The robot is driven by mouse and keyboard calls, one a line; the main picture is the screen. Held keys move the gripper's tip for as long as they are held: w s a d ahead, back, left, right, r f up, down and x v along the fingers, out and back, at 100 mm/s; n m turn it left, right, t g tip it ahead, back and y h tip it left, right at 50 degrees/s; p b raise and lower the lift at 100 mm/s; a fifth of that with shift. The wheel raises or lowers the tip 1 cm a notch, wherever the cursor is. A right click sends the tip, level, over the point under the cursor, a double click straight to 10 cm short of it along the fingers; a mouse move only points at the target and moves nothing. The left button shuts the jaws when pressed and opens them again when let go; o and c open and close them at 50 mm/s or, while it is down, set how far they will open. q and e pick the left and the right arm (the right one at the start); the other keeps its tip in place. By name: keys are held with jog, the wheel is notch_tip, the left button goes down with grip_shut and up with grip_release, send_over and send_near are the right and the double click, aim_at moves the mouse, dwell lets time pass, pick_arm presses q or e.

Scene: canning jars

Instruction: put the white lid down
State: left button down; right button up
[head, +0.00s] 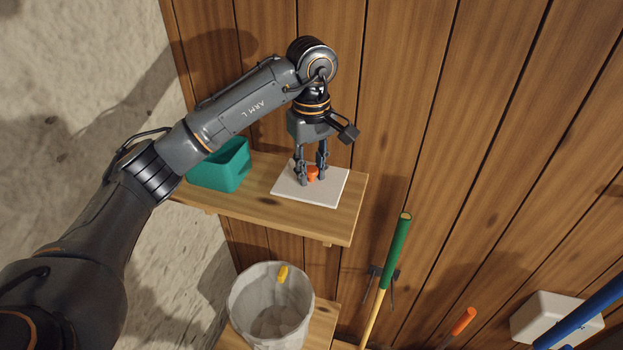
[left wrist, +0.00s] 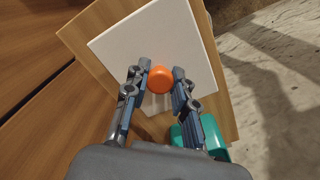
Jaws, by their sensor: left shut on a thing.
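The white lid (head: 325,193) is a flat, pale square plate with an orange knob (head: 312,173) near its middle. It shows over the wooden shelf (head: 348,222), near the shelf's right end. I cannot tell whether it touches the shelf or hangs just above it. My left gripper (head: 312,178) points down with its two fingers on either side of the knob, shut on it. In the left wrist view the lid (left wrist: 140,38) shows past my left gripper (left wrist: 161,76), with the orange knob (left wrist: 160,82) between the fingertips. My right gripper is in no view.
A teal bin (head: 218,168) stands on the shelf left of the lid. Below is a grey bucket (head: 270,310) with a yellow piece at its rim. A green-gripped pole (head: 397,250) and an orange-ended handle (head: 463,321) stand at right. A plank wall (head: 440,100) is behind.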

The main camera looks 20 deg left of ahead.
aim_at(311, 179)
pick_arm(q)
jog(key=shift+w+a+f, duration=0.2)
jog(key=shift+w+f, duration=0.25)
jog(key=shift+f, duration=0.05)
jog(key=f, duration=0.1)
jog(key=f+p, duration=0.2)
jog(key=shift+w+a, duration=0.1)
jog(key=shift+w, duration=0.15)
jog(key=shift+f, duration=0.5)
jog(key=shift+f, duration=0.1)
jog(key=c, duration=1.1)
grip_release()
